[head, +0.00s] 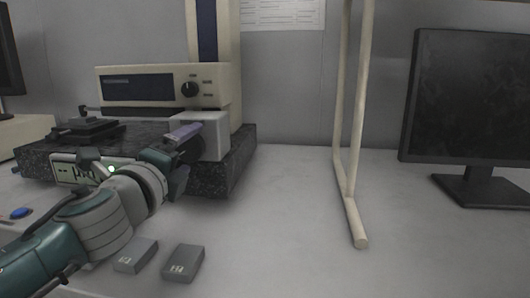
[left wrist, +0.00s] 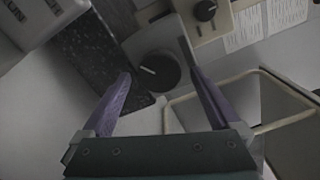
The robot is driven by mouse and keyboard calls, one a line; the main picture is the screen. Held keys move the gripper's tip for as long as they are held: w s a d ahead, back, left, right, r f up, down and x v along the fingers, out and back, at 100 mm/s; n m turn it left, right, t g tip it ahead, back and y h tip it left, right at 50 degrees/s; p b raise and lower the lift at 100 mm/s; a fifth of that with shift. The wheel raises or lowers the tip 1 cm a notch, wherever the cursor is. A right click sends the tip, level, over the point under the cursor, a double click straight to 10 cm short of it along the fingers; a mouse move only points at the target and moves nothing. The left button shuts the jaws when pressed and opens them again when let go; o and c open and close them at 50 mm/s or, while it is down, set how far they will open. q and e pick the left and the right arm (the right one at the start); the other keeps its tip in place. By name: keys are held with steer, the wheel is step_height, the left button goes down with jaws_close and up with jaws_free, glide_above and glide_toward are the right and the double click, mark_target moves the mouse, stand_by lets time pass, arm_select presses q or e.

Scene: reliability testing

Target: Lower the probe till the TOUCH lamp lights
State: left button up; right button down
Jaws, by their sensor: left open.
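A beige instrument (head: 160,86) with a small selector knob (head: 189,89) stands above a dark granite base (head: 235,165). A grey box (head: 212,140) sits at the base's right end. In the left wrist view a large dark knob (left wrist: 155,72) with a white pointer mark lies ahead, between the purple fingers. My left gripper (head: 189,143) is open at the grey box; I cannot tell whether the fingers touch the knob. A display reading "-- µm" (head: 66,170) is partly hidden by my arm. I cannot make out the probe tip.
A dark stage (head: 88,129) sits on the granite. Two small grey blocks (head: 135,255) (head: 183,262) lie in front. A blue button (head: 20,213) is at left. A pale frame (head: 355,130) stands at centre right, a monitor (head: 475,95) farther right. The table between is clear.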

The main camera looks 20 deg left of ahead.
arm_select(q)
steer(key=v, duration=1)
steer(key=shift+p, duration=0.4)
steer(key=shift+w+a, duration=0.1)
stand_by(1.0)
steer(key=shift+a, duration=0.1)
